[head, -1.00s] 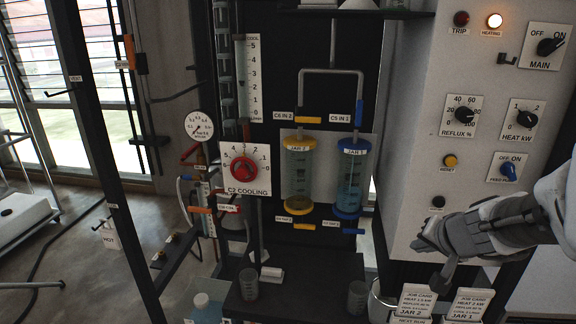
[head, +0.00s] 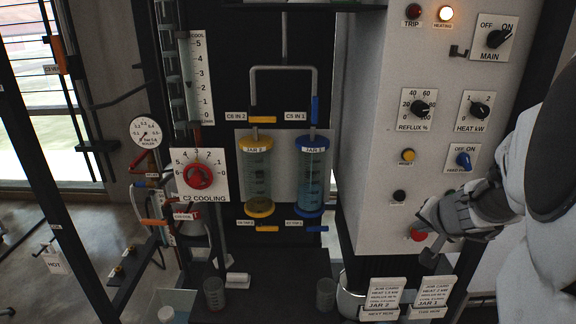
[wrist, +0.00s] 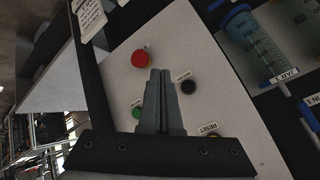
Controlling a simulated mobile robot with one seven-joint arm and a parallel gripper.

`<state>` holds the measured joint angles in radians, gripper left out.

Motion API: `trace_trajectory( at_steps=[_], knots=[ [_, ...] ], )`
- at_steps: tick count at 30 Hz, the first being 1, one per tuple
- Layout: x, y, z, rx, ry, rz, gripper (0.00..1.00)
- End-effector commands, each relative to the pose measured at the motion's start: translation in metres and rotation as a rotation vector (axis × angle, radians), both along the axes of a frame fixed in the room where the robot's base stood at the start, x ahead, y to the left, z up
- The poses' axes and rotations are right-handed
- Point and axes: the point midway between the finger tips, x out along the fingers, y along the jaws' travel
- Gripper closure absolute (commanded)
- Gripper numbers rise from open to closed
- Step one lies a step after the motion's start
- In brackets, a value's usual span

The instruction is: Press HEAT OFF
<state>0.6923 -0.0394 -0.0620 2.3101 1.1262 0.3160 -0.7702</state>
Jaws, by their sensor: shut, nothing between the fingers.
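The control panel (head: 375,150) carries a black button (head: 399,197), a red button (head: 418,235) below it, and a green button (head: 449,191) partly hidden by my gripper. In the wrist view the black button (wrist: 187,87), red button (wrist: 140,58) and green button (wrist: 136,112) surround my fingertips. The small labels by the black and green buttons are too small to read, so I cannot confirm which is HEAT OFF. My gripper (wrist: 159,72) is shut and empty, pointing at the panel between these buttons. I cannot tell contact. The HEATING lamp (head: 446,13) glows.
A yellow RESET button (head: 408,155), blue feed pump knob (head: 463,159), REFLUX knob (head: 419,109), HEAT kW knob (head: 480,111) and MAIN switch (head: 497,39) sit higher on the panel. Job cards (head: 386,293) stand below. Two jars (head: 258,175) hang at left.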

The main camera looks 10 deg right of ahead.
Motion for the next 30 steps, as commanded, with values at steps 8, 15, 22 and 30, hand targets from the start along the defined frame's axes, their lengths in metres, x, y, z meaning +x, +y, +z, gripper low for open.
trace_trajectory(
  at_steps=[8,15,22,30],
  knots=[
    [0.037,-0.008,0.002,0.001,0.002,0.002,1.00],
    [0.066,-0.015,0.000,0.001,0.001,0.002,1.00],
    [0.078,-0.018,0.000,0.002,0.000,0.001,1.00],
    [0.080,-0.018,0.000,0.001,0.000,0.001,1.00]
  ],
)
